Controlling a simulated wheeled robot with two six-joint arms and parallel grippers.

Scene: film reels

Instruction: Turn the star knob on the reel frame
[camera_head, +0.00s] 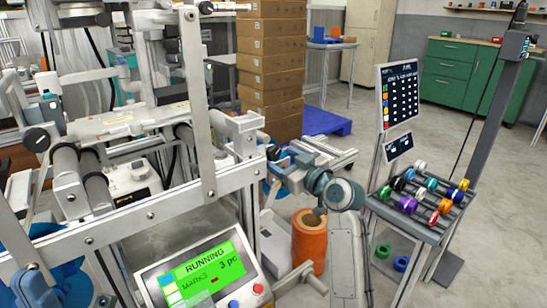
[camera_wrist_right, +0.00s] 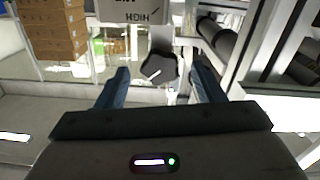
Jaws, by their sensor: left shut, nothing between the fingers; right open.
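The star knob (camera_wrist_right: 158,68) shows in the right wrist view as a dark grey, lobed knob with a white pointer line. It sits below a pale plate (camera_wrist_right: 132,12) with upside-down lettering that reads HIGH. My right gripper (camera_wrist_right: 160,75) is open, with a dark blue finger on each side of the knob and gaps left between. In the head view my right gripper (camera_head: 277,160) is at the right end of the reel frame (camera_head: 150,216), where the knob is too small and covered to make out.
A green display (camera_head: 205,275) reading RUNNING stands in front of the frame. An orange roll (camera_head: 308,238) stands on the floor behind my right arm. A rack of coloured spools (camera_head: 408,228) is at the right. Stacked boxes (camera_head: 270,60) stand behind.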

